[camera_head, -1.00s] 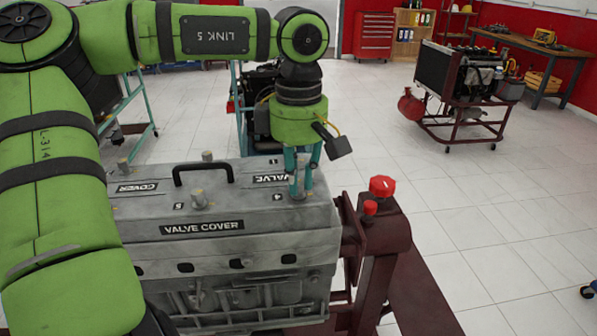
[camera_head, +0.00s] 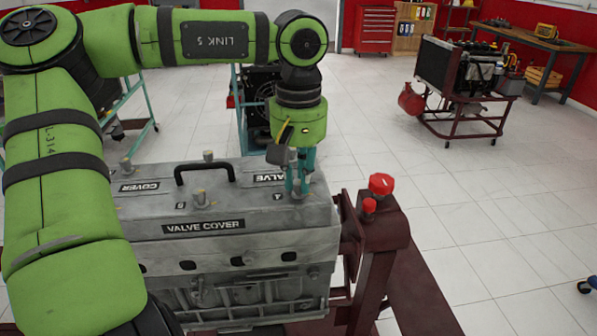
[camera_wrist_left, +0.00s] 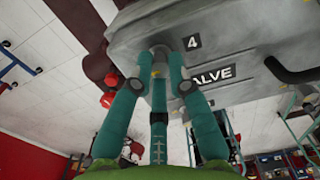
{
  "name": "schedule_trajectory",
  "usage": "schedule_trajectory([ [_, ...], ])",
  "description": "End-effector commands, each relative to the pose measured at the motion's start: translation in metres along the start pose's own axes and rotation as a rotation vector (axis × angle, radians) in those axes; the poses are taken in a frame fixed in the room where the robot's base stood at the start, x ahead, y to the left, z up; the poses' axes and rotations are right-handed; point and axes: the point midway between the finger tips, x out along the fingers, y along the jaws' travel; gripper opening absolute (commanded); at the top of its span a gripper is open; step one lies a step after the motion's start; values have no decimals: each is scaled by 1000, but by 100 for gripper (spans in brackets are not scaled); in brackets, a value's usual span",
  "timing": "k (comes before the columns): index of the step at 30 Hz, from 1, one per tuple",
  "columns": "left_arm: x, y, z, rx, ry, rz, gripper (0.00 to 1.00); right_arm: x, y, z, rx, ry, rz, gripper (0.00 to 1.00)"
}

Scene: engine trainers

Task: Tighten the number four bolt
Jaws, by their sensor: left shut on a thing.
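The grey valve cover (camera_head: 232,205) sits on top of the engine block, with bolts standing up from it. My left gripper (camera_head: 298,190) points straight down at the cover's right end, beside the "4" label (camera_head: 277,196). Its teal fingers are shut around the number four bolt, whose head is mostly hidden by them. In the left wrist view the fingertips (camera_wrist_left: 160,55) close around the bolt (camera_wrist_left: 158,70), next to the "4" plate (camera_wrist_left: 192,42). My right gripper is not in view.
Other bolts stand on the cover, one near the front middle (camera_head: 199,197) and one at the back (camera_head: 208,157). A black handle (camera_head: 204,171) rises between them. A dark red engine stand with a red knob (camera_head: 381,184) is close on the right.

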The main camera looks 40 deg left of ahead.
Motion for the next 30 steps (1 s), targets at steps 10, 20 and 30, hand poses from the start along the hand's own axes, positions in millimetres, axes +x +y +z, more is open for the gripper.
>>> schedule_trajectory([
  [10,0,0,0,88,0,1,0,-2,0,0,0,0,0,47],
  [20,0,0,0,94,0,1,0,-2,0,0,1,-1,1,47],
  [30,0,0,0,92,0,0,42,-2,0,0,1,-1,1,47],
])
